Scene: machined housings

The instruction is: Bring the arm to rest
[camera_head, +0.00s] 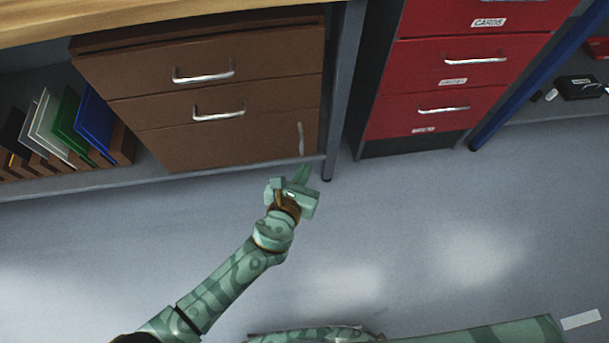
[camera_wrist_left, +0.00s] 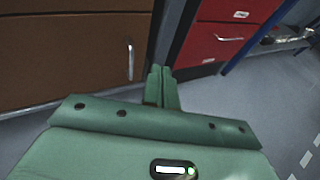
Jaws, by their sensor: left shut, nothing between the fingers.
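My left arm (camera_head: 235,275) comes in from the bottom left of the head view and reaches up over the grey floor. Its left gripper (camera_head: 302,172) is just in front of the lower right part of the brown drawer cabinet (camera_head: 215,145). In the left wrist view the two green fingers (camera_wrist_left: 161,74) lie together with nothing between them. The gripper is shut and empty. The wrist view shows a vertical handle (camera_wrist_left: 130,60) on the brown front, to the left of the fingers. I cannot tell the exact gap to the cabinet. My right gripper does not show.
A red drawer cabinet (camera_head: 450,70) stands to the right, beyond a grey table leg (camera_head: 342,90). Colored binders (camera_head: 65,125) stand on the low shelf at left. A blue post (camera_head: 530,80) is at right. The floor (camera_head: 420,220) is clear.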

